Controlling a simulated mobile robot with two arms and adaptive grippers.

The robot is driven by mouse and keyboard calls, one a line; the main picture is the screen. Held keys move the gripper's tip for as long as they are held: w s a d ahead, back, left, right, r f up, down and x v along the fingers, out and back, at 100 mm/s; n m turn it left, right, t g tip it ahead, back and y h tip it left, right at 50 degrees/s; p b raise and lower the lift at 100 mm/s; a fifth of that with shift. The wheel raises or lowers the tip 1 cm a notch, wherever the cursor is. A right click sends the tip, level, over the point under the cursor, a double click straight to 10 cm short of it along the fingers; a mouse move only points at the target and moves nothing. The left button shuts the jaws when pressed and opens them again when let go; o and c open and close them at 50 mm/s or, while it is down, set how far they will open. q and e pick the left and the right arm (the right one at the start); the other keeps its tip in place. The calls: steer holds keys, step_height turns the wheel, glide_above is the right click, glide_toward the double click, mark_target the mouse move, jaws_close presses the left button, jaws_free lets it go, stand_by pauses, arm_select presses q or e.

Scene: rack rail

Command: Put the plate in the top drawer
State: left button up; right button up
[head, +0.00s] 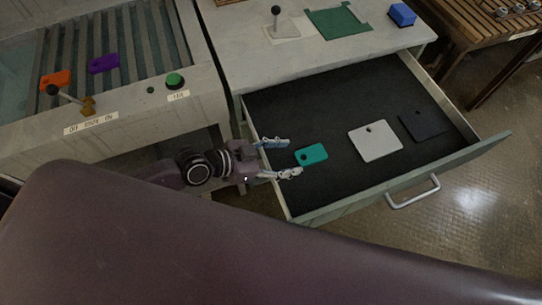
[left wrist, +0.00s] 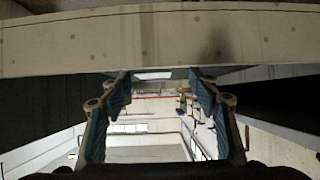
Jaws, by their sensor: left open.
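The top drawer (head: 385,90) is pulled open, with a dark lining and a front with a metal handle. A small teal plate (head: 311,154) with a hole lies flat in it near the left side. A larger white plate (head: 375,141) and a black plate (head: 424,124) lie farther right in it. My left gripper (head: 280,158) is open and empty at the drawer's left side, its fingers just left of the teal plate and apart from it. In the left wrist view the open fingers (left wrist: 160,95) have nothing between them. My right gripper is not in view.
An orange plate (head: 55,79) and a purple plate (head: 104,63) are on the slatted rack at left, by a lever and a green button (head: 174,80). The counter above the drawer holds a joystick, a green frame (head: 340,22) and a blue block (head: 402,14).

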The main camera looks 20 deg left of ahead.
arm_select(q)
steer(key=v, duration=0.4)
steer(key=shift+s+a+r, duration=0.15)
steer(key=shift+s+a, duration=0.05)
steer(key=shift+a, duration=0.05)
steer(key=shift+s+a+r, duration=0.2)
steer(key=shift+a+r, duration=0.05)
steer(key=shift+r, duration=0.1)
